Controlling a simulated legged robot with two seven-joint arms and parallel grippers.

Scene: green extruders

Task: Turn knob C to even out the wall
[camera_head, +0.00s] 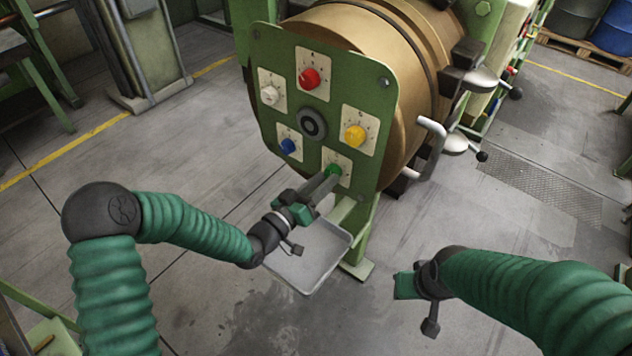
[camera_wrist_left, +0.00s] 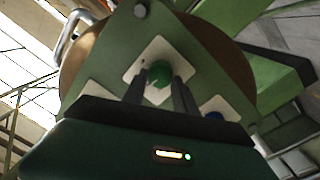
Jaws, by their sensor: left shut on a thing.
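A green panel (camera_head: 345,85) on the front of the extruder carries several coloured knobs on pale plates. The green knob (camera_head: 333,170) is at the bottom, and its plate's letter is too small to read. My left gripper (camera_head: 329,176) is shut on this green knob. In the left wrist view, the two dark fingers stand on either side of the green knob (camera_wrist_left: 159,82). The red knob (camera_head: 310,79), yellow knob (camera_head: 355,135), blue knob (camera_head: 288,146) and white knob (camera_head: 269,96) are free. My right gripper (camera_head: 406,285) is low at the right, away from the panel; its fingertips are unclear.
A grey tray (camera_head: 325,240) sits below the panel, under my left gripper. A dark round hub (camera_head: 312,124) is at the panel's middle. A bent metal handle (camera_head: 432,128) and clamps stick out at the drum's right.

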